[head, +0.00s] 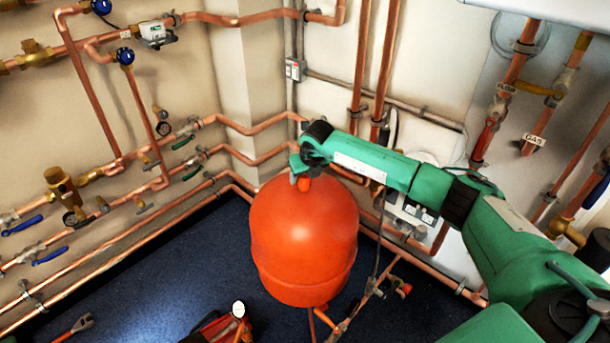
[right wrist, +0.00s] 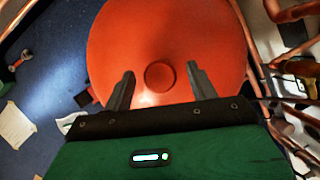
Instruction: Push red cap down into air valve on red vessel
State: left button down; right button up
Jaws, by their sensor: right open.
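The red vessel (head: 304,240) is a large rounded orange-red tank standing near the room's corner. My right gripper (head: 301,178) is at the top of the vessel, with its arm coming in from the right. In the right wrist view the vessel (right wrist: 120,35) fills the upper middle. A round red cap (right wrist: 159,76) shows there on the vessel's top. The two fingers of my right gripper (right wrist: 160,69) are apart, one on each side of the cap, with visible gaps. I cannot tell how deep the cap sits; the valve under it is hidden. My left gripper is not in view.
Copper pipes (head: 255,128) with valves run along both walls behind the vessel. A red object (head: 215,328) is on the blue floor in front. A wrench (right wrist: 20,60) and a paper sheet (right wrist: 16,127) lie on the floor. Open floor is left of the vessel.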

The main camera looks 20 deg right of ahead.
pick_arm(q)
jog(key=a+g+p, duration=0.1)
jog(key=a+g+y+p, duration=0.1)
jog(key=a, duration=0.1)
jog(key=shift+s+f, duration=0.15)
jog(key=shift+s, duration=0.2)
pick_arm(e)
jog(key=v, duration=1.4)
jog(key=shift+f, duration=0.15)
